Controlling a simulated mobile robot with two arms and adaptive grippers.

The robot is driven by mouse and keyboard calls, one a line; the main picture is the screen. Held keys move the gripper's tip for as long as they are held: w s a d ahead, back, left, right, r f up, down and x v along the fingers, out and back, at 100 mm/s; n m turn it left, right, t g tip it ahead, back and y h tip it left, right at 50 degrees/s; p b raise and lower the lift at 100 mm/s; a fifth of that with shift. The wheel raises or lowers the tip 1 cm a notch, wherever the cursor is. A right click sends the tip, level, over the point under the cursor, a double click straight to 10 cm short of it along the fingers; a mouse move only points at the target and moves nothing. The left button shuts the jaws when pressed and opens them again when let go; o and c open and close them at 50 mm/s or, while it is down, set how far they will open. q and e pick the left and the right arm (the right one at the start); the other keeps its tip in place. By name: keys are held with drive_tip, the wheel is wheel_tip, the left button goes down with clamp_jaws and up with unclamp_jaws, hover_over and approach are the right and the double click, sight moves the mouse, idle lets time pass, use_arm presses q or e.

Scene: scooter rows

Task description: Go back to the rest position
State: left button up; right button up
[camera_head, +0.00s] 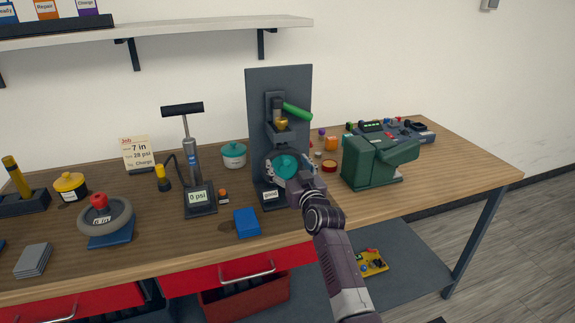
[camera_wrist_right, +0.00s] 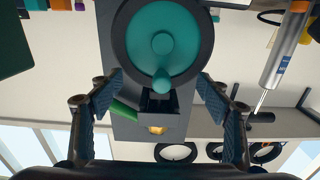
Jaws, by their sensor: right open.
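My right gripper (camera_head: 293,186) is in front of the dark upright stand (camera_head: 280,86) on the workbench. In the right wrist view the two blue-padded fingers (camera_wrist_right: 168,106) are spread wide with nothing between them. Just beyond them is a dark-rimmed wheel with a teal centre and knob (camera_wrist_right: 162,43); it also shows on the stand in the head view (camera_head: 284,165). The fingers look apart from it, though the gripper partly hides it in the head view. My left gripper is not in view.
The stand has a green handle (camera_head: 297,112) and a "good" label. A pump (camera_head: 192,160) reading 0 psi and a blue block (camera_head: 246,222) are to the left. A green machine (camera_head: 372,162) is close on the right. The bench's right end (camera_head: 470,176) is clear.

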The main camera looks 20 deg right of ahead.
drive_tip(key=shift+o, duration=0.6)
drive_tip(key=shift+s+d+r+p, duration=0.1)
drive_tip(key=shift+s+p, duration=0.55)
drive_tip(key=shift+p, duration=0.05)
drive_tip(key=s+p, duration=0.3)
drive_tip(key=s, duration=0.1)
drive_tip(key=s+p, duration=0.1)
drive_tip(key=s, duration=0.1)
drive_tip(key=shift+s+d, duration=0.1)
drive_tip(key=shift+s, duration=0.25)
